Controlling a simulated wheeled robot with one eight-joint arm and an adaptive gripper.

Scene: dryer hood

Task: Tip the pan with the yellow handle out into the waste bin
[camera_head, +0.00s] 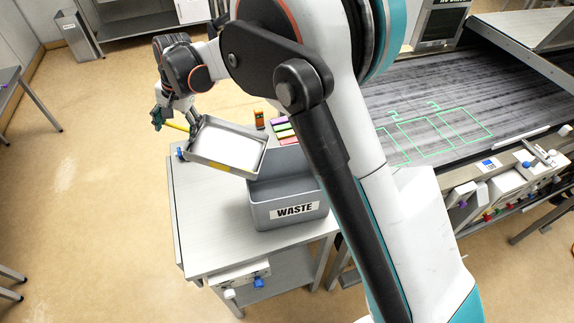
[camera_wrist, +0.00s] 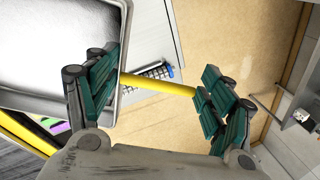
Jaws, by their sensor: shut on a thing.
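The pan (camera_head: 229,147) is a shallow grey metal tray with a pale inside and a yellow handle (camera_head: 178,126). My gripper (camera_head: 174,117) is shut on the handle at the pan's left and holds the pan above the table, its right end by the bin's back left rim. In the wrist view the handle (camera_wrist: 158,84) runs between the finger pads, with the pan (camera_wrist: 60,55) at upper left. The pan looks slightly tilted; I cannot tell whether anything lies in it. The grey waste bin (camera_head: 262,217), labelled WASTE, stands upright on the table, its inside partly hidden.
The bin stands on a metal table (camera_head: 205,215). Behind it are an orange and black item (camera_head: 259,119) and several coloured blocks (camera_head: 284,131). A dark conveyor (camera_head: 430,100) with green outlines lies to the right, beyond my arm. Open floor (camera_head: 85,170) lies left.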

